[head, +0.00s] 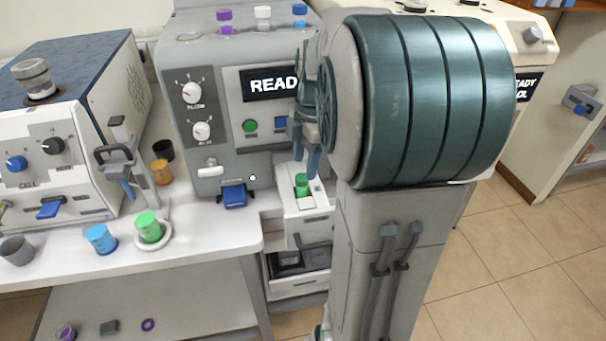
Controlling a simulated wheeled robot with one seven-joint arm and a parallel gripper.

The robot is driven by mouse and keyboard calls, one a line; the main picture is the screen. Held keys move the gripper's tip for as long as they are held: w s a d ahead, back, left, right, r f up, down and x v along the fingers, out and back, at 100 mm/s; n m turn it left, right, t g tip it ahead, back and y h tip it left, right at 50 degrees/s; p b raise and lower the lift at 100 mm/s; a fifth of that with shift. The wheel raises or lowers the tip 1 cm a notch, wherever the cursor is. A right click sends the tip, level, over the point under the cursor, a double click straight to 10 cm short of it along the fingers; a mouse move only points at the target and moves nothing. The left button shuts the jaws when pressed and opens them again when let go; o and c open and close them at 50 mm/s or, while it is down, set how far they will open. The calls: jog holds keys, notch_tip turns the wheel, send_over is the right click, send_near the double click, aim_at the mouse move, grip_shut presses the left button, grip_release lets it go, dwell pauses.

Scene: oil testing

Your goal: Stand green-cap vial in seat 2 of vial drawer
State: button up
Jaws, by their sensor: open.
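The green-cap vial (302,186) stands upright in the pulled-out vial drawer (314,223) at the front of the grey machine. Its green top shows above the pale drawer face; its lower part is hidden in the drawer. I cannot read a seat number. My gripper (306,163) points down just above the vial, with its blue-grey fingers apart and nothing held between them. My large teal and grey arm hides the drawer's right side and part of the machine.
A lower drawer (297,285) is open beneath. On the white counter (200,240) at left stand a blue cup (101,240), a green cup (149,228) on a white dish, a grey cup (17,250) and an orange jar (161,172). Small vials (263,18) stand atop the machine.

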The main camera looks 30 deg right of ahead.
notch_tip(320, 180, up, 6)
jog(key=shift+d+r, duration=0.15)
jog(key=shift+d, duration=0.25)
dwell(1.1)
